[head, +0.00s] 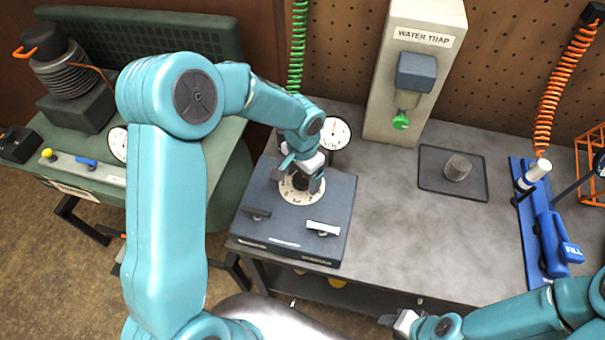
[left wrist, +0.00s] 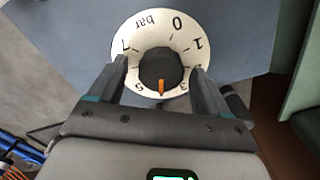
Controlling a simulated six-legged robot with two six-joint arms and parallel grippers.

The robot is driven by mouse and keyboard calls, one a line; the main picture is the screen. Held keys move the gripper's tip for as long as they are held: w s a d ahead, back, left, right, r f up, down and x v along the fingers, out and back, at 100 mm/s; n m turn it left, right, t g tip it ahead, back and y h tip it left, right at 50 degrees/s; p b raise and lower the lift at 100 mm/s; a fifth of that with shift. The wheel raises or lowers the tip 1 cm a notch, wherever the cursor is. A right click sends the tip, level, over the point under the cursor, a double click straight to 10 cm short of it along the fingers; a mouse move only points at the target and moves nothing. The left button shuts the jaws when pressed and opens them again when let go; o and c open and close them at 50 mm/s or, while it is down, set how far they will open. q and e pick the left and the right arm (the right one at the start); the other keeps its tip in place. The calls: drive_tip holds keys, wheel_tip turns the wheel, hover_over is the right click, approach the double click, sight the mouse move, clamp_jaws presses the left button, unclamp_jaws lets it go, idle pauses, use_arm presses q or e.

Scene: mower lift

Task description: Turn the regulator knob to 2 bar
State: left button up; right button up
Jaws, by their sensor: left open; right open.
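The regulator knob (left wrist: 158,68) is dark and round with an orange pointer. It sits in a white dial ring (left wrist: 130,38) marked "bar", 0, 1, 3, 5 and 7. The pointer lies between 3 and 5. My left gripper (left wrist: 160,72) is open, with one finger on either side of the knob; I cannot tell whether they touch it. In the head view my left gripper (head: 302,180) is over the dial on the blue-grey regulator box (head: 290,225) and hides most of the knob. My right gripper (head: 393,322) is open and empty at the bench's front edge.
A round gauge (head: 335,133) stands behind the box. The water trap (head: 410,85), a dark tray (head: 432,180) with a grey cylinder, and a blue fill tool (head: 552,240) are to the right. A green compressor (head: 215,140) is at left. The middle bench top is clear.

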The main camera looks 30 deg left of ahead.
use_arm(q)
drive_tip(key=shift+s+a, duration=0.1)
drive_tip(key=c, duration=1)
drive_tip(key=shift+f+n+b, duration=0.1)
drive_tip(key=shift+n+b, duration=0.4)
drive_tip(key=shift+b, duration=0.25)
drive_tip(key=n+b, duration=0.3)
drive_tip(key=shift+f+b, duration=0.1)
drive_tip(key=shift+b, duration=0.2)
drive_tip(key=n+b, duration=0.2)
drive_tip(key=n, duration=0.1)
drive_tip(key=n+b, duration=0.3)
drive_tip(key=n, duration=0.2)
drive_tip(key=n+b, duration=0.1)
drive_tip(key=n, duration=0.2)
drive_tip(key=shift+r+n+b, duration=0.3)
drive_tip(key=shift+b, duration=0.1)
drive_tip(key=o, duration=1)
